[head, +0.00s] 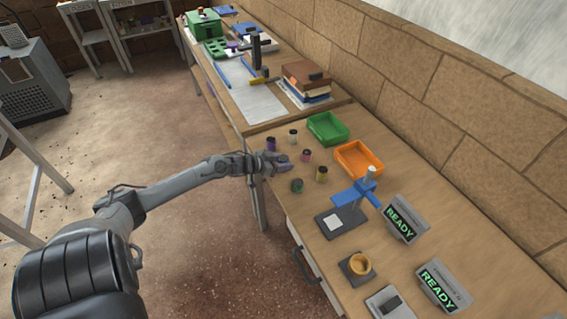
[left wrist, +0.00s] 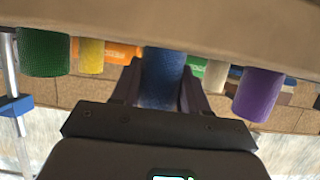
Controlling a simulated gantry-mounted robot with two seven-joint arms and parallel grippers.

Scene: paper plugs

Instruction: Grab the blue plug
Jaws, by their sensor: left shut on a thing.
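The blue plug (left wrist: 162,80) stands between the two fingers of my left gripper (left wrist: 160,90), in the middle of the left wrist view. The fingers are shut on its sides. In the head view my left gripper (head: 286,166) is over the near edge of the table, among the small plugs. The blue plug is hard to make out there, as the gripper covers it. The plug's end meets the table top in the wrist view, and I cannot tell whether it is lifted. My right gripper is not in view.
Close around are a purple plug (head: 271,144), a white plug (head: 293,134), a pink plug (head: 306,155), a yellow plug (head: 321,174) and a green plug (head: 297,186). Behind them stand a green tray (head: 341,135) and an orange tray (head: 375,165). A blue stand (head: 352,194) is to the right.

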